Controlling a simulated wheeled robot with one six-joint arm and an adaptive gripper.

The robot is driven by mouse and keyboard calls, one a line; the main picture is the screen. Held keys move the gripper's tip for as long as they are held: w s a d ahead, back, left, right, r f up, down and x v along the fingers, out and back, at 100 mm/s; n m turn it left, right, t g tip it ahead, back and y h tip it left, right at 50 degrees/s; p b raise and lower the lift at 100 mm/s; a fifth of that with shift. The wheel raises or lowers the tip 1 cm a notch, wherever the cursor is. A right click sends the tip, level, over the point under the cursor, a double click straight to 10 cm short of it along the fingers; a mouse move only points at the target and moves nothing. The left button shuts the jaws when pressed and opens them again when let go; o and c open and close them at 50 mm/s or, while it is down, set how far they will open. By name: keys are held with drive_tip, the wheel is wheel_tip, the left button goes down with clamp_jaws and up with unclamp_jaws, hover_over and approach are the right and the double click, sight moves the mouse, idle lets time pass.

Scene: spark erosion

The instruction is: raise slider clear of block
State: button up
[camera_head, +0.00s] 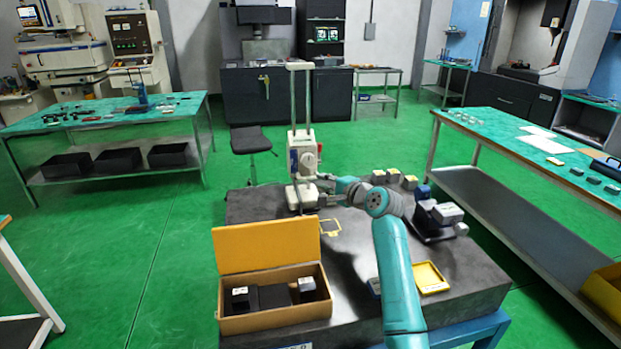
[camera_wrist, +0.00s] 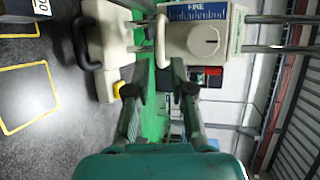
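A cream height gauge stands at the back of the dark surface plate. Its slider (camera_head: 304,150) sits low on two upright rods above the base (camera_head: 302,195). In the wrist view, turned sideways, the slider (camera_wrist: 200,35) shows a round knob and a blue "FINE" label; the base (camera_wrist: 107,45) is to its left. My gripper (camera_wrist: 157,88) is open at the gauge's right side in the head view, fingers apart. A curved cream bar by the slider lies between and beyond the fingertips; I cannot tell if they touch it. A white block (camera_wrist: 40,8) marked with digits is cut by the wrist view's edge.
A yellow open case (camera_head: 268,250) stands at the plate's front left. A yellow tray (camera_head: 430,278) and a dark fixture (camera_head: 436,218) are on the right. Small blocks (camera_head: 393,176) stand behind my arm.

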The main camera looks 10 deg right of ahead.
sight(313, 178)
drive_tip(key=shift+x, duration=3.45)
clamp_jaws()
